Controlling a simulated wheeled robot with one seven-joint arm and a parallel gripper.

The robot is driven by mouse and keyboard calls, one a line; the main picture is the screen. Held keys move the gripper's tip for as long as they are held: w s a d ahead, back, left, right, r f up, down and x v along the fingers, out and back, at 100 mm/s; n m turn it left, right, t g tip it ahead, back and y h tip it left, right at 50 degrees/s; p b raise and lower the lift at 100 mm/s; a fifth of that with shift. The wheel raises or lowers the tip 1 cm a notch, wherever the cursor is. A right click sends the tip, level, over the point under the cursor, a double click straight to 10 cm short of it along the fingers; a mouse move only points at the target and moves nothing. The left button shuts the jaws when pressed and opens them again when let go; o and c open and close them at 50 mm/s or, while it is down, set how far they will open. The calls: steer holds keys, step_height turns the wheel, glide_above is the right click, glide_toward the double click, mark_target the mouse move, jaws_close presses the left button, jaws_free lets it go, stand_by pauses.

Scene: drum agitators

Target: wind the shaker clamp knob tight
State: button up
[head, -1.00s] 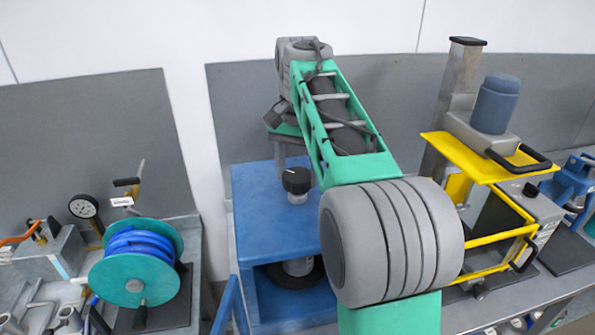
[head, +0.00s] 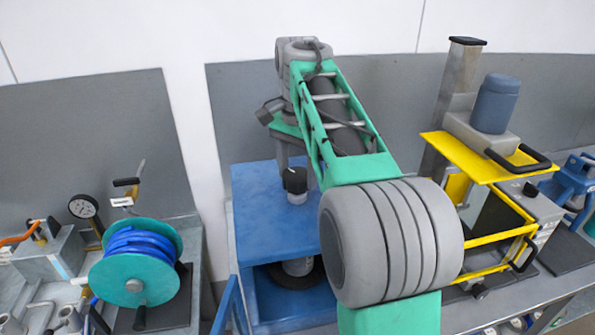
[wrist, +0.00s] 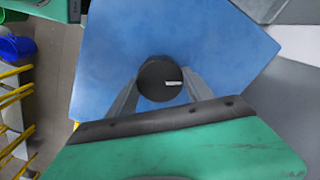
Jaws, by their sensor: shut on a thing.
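The clamp knob (wrist: 154,88) is a round black knob with a white mark on its top. In the head view the knob (head: 294,181) stands on a pale stem above the blue clamp frame's flat top (head: 255,215). My gripper (wrist: 161,80) is shut on the knob, with one grey finger on each side of it in the wrist view. In the head view my gripper (head: 295,172) comes down from above, and my arm partly hides the frame's right side. A dark round part (head: 299,272) shows below the top, inside the frame; its contact with anything is unclear.
A teal reel with blue hose (head: 140,258) stands left on a bench. A yellow-framed machine with a blue cylinder (head: 496,104) stands right. Grey panels (head: 95,140) rise behind. The blue top around the knob is clear.

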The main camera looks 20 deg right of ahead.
mark_target(297, 174)
steer(key=o, duration=1.4)
steer(key=shift+c, duration=0.2)
step_height(297, 174, up, 8)
steer(key=shift+f, duration=0.1)
